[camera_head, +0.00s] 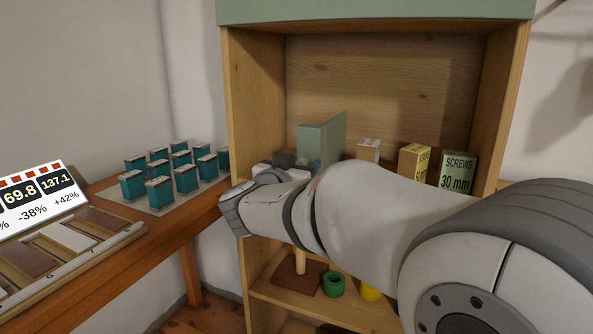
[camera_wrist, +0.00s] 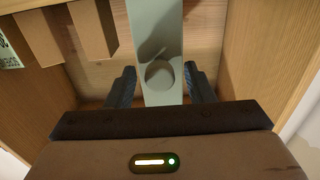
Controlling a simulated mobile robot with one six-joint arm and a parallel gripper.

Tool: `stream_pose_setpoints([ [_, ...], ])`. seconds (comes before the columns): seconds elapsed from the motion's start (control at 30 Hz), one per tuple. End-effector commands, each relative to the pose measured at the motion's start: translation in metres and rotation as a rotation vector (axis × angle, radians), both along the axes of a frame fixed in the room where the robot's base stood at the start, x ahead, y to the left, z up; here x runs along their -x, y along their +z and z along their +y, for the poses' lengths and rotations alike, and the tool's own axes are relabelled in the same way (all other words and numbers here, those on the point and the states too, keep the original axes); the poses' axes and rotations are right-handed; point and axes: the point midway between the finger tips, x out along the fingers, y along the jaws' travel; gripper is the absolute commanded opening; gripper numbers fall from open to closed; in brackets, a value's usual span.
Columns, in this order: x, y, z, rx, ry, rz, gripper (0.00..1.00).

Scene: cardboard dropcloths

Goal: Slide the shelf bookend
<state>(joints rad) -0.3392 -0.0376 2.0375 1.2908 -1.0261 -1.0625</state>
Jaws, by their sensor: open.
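The shelf bookend (camera_head: 322,140) is a pale green upright plate standing on the upper shelf of the wooden case. In the wrist view the bookend (camera_wrist: 157,35) runs down between my two fingers and has a round knob (camera_wrist: 159,74) on its face. My gripper (camera_wrist: 160,88) is open, with one dark finger on each side of the bookend and a visible gap at least on the right. In the head view my arm hides most of the gripper (camera_head: 296,163) and the lower part of the bookend.
Boxes, including a green screws box (camera_head: 457,171) and a yellow box (camera_head: 413,162), stand right of the bookend. The case's left side wall (camera_head: 258,100) is close. A lower shelf holds a green ring (camera_head: 333,284). A side table (camera_head: 130,240) carries several teal boxes (camera_head: 186,178).

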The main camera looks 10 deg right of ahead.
Motion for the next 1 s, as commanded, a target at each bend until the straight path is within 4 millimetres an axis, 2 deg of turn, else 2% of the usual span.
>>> stream_pose_setpoints([
  [0.37, -0.0068, 0.0002, -0.0055, 0.001, 0.0, 0.001, 0.48],
  [0.9, -0.0065, 0.0, -0.006, 0.0, -0.001, 0.0, 0.05],
  [1.0, -0.0065, 0.0, -0.006, 0.0, -0.001, 0.0, 0.0],
])
